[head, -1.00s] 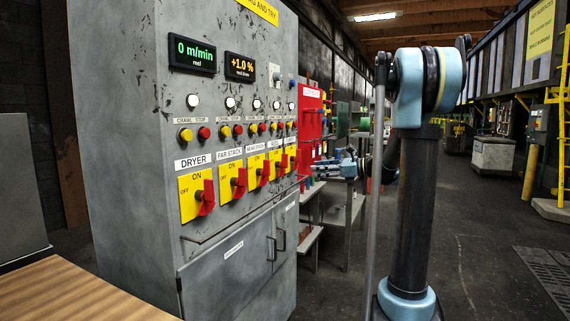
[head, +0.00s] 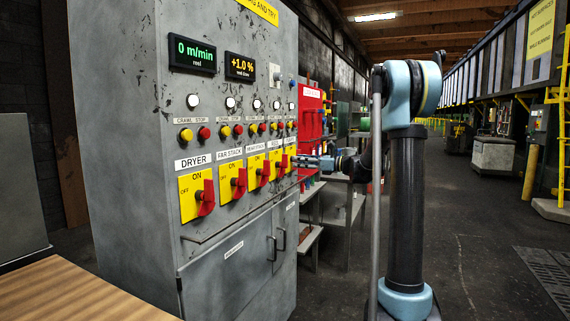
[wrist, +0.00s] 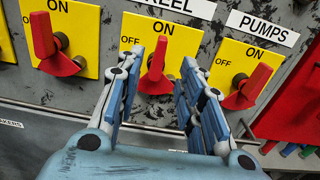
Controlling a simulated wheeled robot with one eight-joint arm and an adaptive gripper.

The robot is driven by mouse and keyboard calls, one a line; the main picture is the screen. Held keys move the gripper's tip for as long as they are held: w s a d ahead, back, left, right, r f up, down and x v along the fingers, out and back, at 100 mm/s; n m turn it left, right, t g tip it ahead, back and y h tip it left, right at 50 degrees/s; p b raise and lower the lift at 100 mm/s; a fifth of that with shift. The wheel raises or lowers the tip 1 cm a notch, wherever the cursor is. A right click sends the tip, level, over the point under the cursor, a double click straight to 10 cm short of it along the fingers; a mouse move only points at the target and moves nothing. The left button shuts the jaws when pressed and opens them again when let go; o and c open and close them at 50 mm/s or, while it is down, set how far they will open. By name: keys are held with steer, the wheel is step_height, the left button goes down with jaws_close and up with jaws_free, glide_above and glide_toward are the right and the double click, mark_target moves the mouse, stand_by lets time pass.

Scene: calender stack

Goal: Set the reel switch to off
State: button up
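The reel switch is a red lever on a yellow plate (wrist: 177,32) marked ON at the top and OFF at the left. In the wrist view its lever (wrist: 156,68) stands upright, pointing toward ON. In the head view the reel switch (head: 275,164) is small, fourth in the row. My gripper (wrist: 164,66) is open, with one finger on each side of the reel lever. No contact with the lever is clear. In the head view my gripper (head: 302,162) is close in front of the panel's right end.
The pumps switch (wrist: 250,85) is close to the right finger. Another red-lever switch (wrist: 48,45) is at the left. The grey cabinet (head: 120,130) carries several such switches, with buttons above. A red panel (head: 311,112) and a bench stand beyond it. Open floor lies at the right.

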mark_target(285, 160)
steer(key=x, duration=0.7)
steer(key=shift+w+a, duration=0.15)
steer(key=shift+a, duration=0.2)
steer(key=shift+c, duration=0.6)
jaws_close()
